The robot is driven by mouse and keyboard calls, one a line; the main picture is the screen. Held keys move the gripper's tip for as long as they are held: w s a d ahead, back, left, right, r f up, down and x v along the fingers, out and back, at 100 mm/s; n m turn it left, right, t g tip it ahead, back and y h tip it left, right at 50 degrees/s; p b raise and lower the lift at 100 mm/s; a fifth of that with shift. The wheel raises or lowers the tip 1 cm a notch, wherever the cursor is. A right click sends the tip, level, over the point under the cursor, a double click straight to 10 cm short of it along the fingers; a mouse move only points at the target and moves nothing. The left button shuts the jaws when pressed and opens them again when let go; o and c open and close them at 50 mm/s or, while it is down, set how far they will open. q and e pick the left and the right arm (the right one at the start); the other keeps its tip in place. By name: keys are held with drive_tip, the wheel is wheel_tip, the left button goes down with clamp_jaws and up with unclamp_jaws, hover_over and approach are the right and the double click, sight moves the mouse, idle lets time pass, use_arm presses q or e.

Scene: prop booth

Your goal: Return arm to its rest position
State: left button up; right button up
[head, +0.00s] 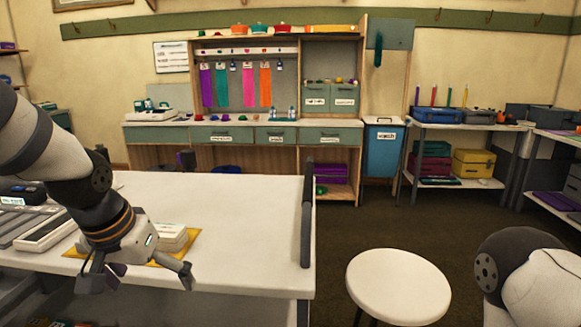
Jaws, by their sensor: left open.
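My left gripper (139,277) is at the near left, at the end of the arm that comes in from the left edge. Its two fingers are spread apart and nothing shows between them. It hangs over the near edge of the white table (250,225), in front of a yellow mat (188,247) with a white stack (172,238) on it. The arm and gripper hide part of the mat. Of my right arm only a dark and white link shows at the lower right; its gripper is out of view.
A grey tray-like item (30,225) lies at the table's left. A dark rail (307,222) stands along the table's right edge. A round white stool (398,285) stands right of the table. A cabinet (245,135) and shelves (466,130) line the back. Carpet between is clear.

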use_arm(q)
drive_tip(key=s+f+g, duration=0.1)
drive_tip(key=s+f, duration=0.4)
drive_tip(key=f, duration=0.5)
drive_tip(key=s+f+g, duration=0.2)
drive_tip(key=s+f, duration=0.3)
drive_tip(key=f, duration=0.6)
drive_tip(key=s+f+g, duration=0.1)
drive_tip(key=s+f, duration=0.3)
drive_tip(key=s, duration=0.7)
drive_tip(key=s+f+n+g, duration=0.1)
drive_tip(key=s+f, duration=0.3)
drive_tip(key=s, duration=0.7)
drive_tip(key=shift+s+a+f+y, duration=0.2)
drive_tip(key=shift+s+y, duration=0.05)
drive_tip(key=shift+y, duration=0.05)
use_arm(e)
drive_tip(key=shift+w+a, duration=0.35)
drive_tip(key=shift+w, duration=0.4)
